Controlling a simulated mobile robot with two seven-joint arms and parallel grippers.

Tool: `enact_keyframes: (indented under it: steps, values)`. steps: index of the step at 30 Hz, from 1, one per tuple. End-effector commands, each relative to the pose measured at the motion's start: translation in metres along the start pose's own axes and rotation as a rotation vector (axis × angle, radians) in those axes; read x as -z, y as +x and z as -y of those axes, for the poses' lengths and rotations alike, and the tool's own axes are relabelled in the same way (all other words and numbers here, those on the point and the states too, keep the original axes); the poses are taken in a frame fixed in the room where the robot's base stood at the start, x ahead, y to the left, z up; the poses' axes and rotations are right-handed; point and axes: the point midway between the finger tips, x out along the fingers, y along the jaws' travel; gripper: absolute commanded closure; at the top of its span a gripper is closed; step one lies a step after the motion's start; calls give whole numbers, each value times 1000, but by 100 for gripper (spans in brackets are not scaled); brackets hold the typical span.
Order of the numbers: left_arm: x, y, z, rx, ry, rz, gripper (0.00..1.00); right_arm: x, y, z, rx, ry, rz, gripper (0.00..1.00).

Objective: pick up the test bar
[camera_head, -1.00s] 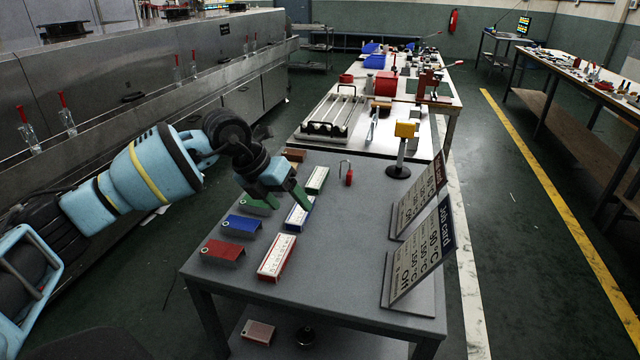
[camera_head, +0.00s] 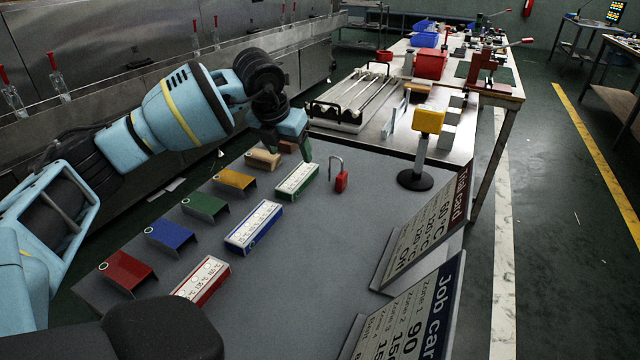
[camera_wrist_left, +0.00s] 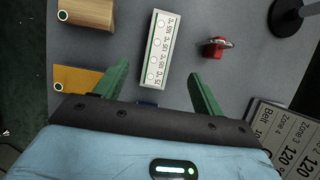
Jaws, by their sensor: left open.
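No marking shows which piece is the test bar. Candidates are the white-topped blocks with red (camera_head: 203,280), blue (camera_head: 253,227) and green (camera_head: 297,180) sides, and a tan block (camera_head: 262,158) behind them. My left gripper (camera_head: 288,148) is open and empty, above the table near the far end of the green-sided block. In the left wrist view, this block (camera_wrist_left: 158,50) lies ahead of the open jaws (camera_wrist_left: 158,76), roughly between their lines. The tan block (camera_wrist_left: 87,12) is at upper left there. My right gripper is not in view.
Red (camera_head: 128,270), blue (camera_head: 170,236), green (camera_head: 205,206) and yellow (camera_head: 234,181) brackets line the left side. A red padlock (camera_head: 341,181), a yellow-headed stand (camera_head: 428,122) and job cards (camera_head: 425,225) stand to the right. The middle of the grey table (camera_head: 300,270) is clear.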

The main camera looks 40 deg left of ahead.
Motion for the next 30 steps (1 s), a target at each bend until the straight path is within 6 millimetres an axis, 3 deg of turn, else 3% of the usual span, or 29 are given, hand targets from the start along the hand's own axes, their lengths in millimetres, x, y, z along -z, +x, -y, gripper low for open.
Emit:
enact_keyframes:
  steps: [1,6,11,18,25,30]
  values:
    - [3,9,0,-1,1,-5,31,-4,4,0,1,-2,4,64]
    - [5,13,0,-1,2,-8,31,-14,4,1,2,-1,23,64]
    - [5,14,1,-1,2,-8,31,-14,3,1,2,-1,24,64]
    - [6,36,1,-1,2,-10,31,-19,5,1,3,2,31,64]
    - [6,43,0,-1,2,-8,31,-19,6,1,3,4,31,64]
    - [9,67,-2,-2,1,-10,31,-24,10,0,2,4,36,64]
